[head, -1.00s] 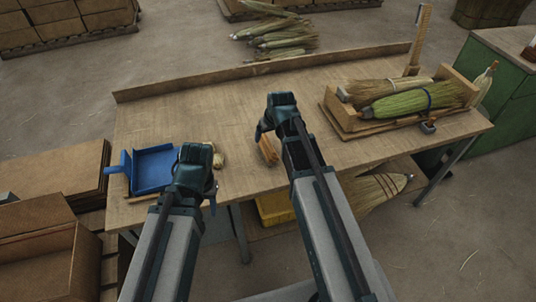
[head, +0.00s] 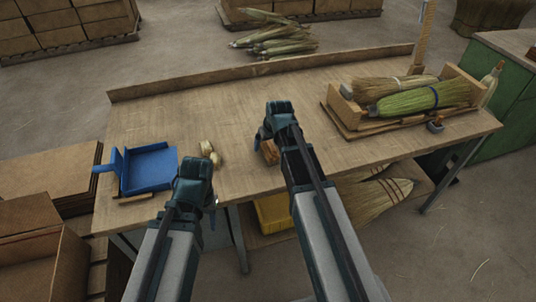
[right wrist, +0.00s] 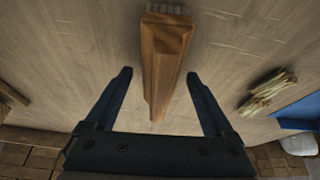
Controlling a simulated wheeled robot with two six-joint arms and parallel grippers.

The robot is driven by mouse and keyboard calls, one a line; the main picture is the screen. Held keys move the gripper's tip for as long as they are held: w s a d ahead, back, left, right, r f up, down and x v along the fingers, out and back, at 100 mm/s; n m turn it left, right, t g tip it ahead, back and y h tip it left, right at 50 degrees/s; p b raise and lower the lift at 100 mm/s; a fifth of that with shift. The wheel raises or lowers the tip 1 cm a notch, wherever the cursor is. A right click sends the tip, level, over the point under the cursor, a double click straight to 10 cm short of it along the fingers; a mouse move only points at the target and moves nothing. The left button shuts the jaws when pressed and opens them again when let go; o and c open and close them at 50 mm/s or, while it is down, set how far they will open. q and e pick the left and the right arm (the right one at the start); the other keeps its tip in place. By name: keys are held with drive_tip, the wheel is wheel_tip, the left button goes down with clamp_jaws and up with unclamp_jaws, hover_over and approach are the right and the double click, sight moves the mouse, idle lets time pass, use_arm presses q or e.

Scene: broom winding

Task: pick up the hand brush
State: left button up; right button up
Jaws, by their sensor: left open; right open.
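The hand brush (right wrist: 166,55) has a brown wooden block, with pale bristles just showing at the top of the right wrist view. In the head view the brush (head: 270,151) lies on the workbench (head: 240,100), partly hidden by my right gripper. My right gripper (right wrist: 160,78) is open, with one finger on each side of the brush's near end. Clear gaps show on both sides, and the fingers do not grip it. My left gripper (head: 198,180) is open and empty over the bench's front edge; its fingertips are mostly hidden.
A blue dustpan (head: 150,168) lies at the bench's left. A small pale straw bundle (head: 209,153) lies between the dustpan and the brush. A wooden tray (head: 345,113) with brooms stands at the right. The back middle of the bench is clear.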

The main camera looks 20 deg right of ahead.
drive_tip(key=shift+x, duration=0.8)
drive_tip(key=shift+f+b, duration=0.2)
drive_tip(key=shift+b, duration=0.3)
clamp_jaws()
